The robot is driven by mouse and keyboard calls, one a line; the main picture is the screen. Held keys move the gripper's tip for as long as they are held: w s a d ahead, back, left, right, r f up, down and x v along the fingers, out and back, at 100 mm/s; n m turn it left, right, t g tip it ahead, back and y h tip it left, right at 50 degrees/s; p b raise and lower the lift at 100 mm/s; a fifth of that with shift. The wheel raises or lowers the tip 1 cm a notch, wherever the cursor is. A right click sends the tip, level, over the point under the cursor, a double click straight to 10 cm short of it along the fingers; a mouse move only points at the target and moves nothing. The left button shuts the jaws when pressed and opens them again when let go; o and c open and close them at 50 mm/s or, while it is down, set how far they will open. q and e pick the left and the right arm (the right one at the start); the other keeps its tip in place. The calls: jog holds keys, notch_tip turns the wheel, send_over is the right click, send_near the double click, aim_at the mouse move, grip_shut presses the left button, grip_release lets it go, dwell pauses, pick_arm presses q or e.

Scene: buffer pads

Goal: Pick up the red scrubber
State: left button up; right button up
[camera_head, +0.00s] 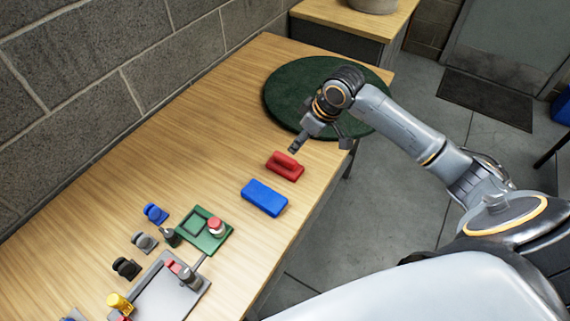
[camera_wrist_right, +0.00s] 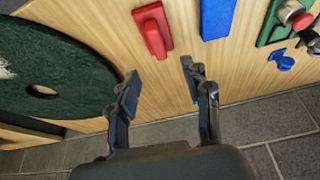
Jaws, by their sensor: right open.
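The red scrubber (camera_head: 285,166) lies on the wooden table near its front edge, a block with a raised handle on top. It also shows in the right wrist view (camera_wrist_right: 153,30), beyond and a little left of the gap between my fingers. My right gripper (camera_head: 318,143) is above the table, just behind and right of the scrubber in the head view. In the right wrist view its two fingers (camera_wrist_right: 158,88) are spread apart with nothing between them but bare wood. My left gripper is not in view.
A blue block (camera_head: 264,198) lies close beside the scrubber. A round dark green mat (camera_head: 285,95) lies on the far table end. A green tray (camera_head: 207,241) with a red-topped item, a grey tray (camera_head: 165,300) and several small coloured items stand at the near left. Wood behind the scrubber is clear.

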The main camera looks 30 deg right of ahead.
aim_at(285, 157)
jog(key=x, duration=0.8)
jog(key=shift+w+p, duration=0.1)
jog(key=shift+p, duration=0.25)
jog(key=x, duration=0.2)
jog(key=p+x, duration=0.1)
jog(key=x, duration=0.1)
jog(key=shift+w+d, duration=0.1)
jog(key=shift+w, duration=0.25)
jog(key=shift+w+f, duration=0.15)
jog(key=shift+f, duration=0.35)
grip_shut()
